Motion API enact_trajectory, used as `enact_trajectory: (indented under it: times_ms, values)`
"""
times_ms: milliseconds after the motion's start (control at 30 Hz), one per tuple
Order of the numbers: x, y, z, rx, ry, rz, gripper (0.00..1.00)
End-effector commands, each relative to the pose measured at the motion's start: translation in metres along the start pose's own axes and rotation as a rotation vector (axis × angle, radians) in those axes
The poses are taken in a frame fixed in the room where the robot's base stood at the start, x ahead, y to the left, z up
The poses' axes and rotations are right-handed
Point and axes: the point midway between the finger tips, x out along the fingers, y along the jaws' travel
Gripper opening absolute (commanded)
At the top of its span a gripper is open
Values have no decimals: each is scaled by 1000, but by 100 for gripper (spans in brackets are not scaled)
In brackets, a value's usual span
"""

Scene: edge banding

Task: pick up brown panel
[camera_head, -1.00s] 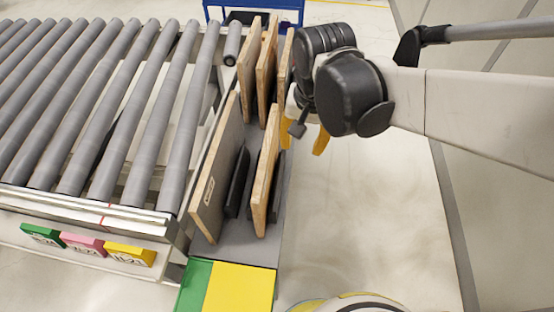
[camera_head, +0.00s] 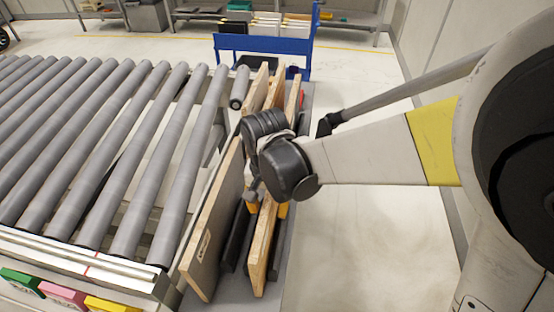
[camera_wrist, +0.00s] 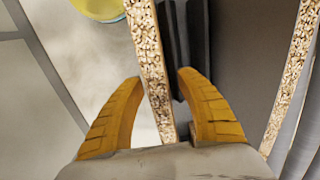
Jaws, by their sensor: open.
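A brown panel (camera_head: 262,240) with a chipboard edge stands upright on the narrow rack in the head view. Its speckled edge (camera_wrist: 148,65) also shows in the wrist view, running between my two yellow fingers. My gripper (camera_head: 267,208) is open around the top of this panel, partly hidden by my wrist in the head view. In the wrist view, my gripper (camera_wrist: 160,77) has one finger on each side of the edge. The right finger is close to the panel; contact is unclear. The left finger has a visible gap.
A larger labelled panel (camera_head: 212,230) stands to the left, and its edge (camera_wrist: 294,75) shows at the right of the wrist view. More panels (camera_head: 275,90) stand behind. A roller conveyor (camera_head: 130,140) lies left. Open floor (camera_head: 360,230) is on the right.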

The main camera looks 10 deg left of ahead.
Motion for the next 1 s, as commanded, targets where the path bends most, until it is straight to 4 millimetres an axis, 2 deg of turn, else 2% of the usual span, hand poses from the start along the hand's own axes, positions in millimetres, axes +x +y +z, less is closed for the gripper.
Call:
enact_trajectory:
  times_ms: [33, 100, 300, 333, 467, 867, 1000]
  values:
    - [11, 0, 0, 0, 0, 0, 43]
    - [17, 0, 0, 0, 0, 0, 43]
    - [16, 0, 0, 0, 0, 0, 43]
    - [16, 0, 0, 0, 0, 0, 39]
    - [16, 0, 0, 0, 0, 0, 0]
    - [16, 0, 0, 0, 0, 0, 0]
    - [8, 0, 0, 0, 0, 0, 0]
